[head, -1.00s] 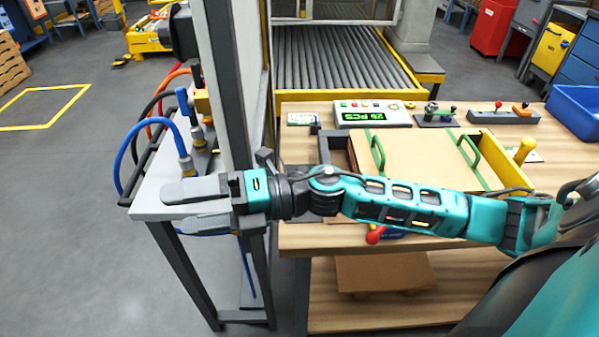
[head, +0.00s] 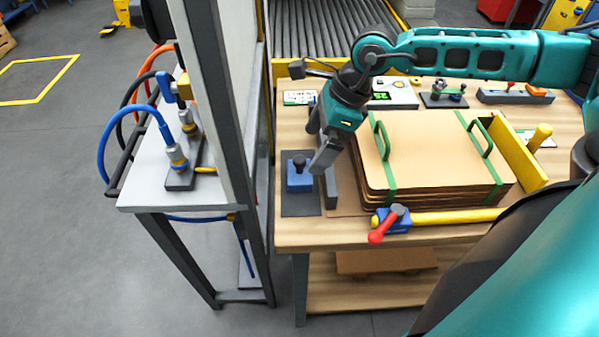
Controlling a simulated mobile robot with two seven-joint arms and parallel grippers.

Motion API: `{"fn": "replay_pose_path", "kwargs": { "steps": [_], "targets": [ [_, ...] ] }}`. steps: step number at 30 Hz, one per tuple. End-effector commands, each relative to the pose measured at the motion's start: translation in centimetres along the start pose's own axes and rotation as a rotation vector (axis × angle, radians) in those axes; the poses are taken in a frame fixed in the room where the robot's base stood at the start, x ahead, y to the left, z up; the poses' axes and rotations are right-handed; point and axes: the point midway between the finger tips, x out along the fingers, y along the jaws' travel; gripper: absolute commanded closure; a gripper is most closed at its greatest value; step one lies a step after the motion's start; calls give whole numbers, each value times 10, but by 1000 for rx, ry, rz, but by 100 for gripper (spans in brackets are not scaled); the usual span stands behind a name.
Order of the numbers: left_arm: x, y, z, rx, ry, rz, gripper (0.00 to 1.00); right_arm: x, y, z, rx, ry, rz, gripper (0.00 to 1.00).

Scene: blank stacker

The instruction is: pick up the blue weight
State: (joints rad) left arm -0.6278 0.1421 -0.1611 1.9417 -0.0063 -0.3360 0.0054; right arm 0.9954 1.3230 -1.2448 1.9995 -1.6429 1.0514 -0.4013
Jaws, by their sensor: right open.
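The blue weight (head: 299,177) is a small blue block with a dark knob on top. It stands on a dark grey pad (head: 301,206) at the left front of the wooden table (head: 300,232). My right gripper (head: 318,150) is open and empty, its fingers pointing down. It is above and slightly to the right of the weight, and I see no contact between them. One finger partly covers the area beside the pad. My left gripper is not in view.
A stack of cardboard blanks (head: 430,155) with green straps lies right of the gripper. A dark upright block (head: 330,188) stands beside the pad. A red-handled clamp (head: 390,222) sits at the front edge. A grey post (head: 215,90) rises on the left.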

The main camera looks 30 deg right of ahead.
Motion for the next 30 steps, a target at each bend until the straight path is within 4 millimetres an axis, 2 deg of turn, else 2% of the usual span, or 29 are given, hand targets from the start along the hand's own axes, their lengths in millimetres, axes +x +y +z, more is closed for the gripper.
{"fn": "replay_pose_path", "kwargs": {
  "steps": [3,10,18,27,30],
  "targets": [
    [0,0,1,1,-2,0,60,19,0,0,0,0,2,0],
    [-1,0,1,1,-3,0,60,36,0,0,1,-1,2,0],
    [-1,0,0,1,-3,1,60,74,-3,-2,2,-2,2,0],
    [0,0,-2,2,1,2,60,80,-3,-2,2,-2,0,0],
    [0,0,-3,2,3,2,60,80,-3,-2,2,-2,1,8]
  ]
}}
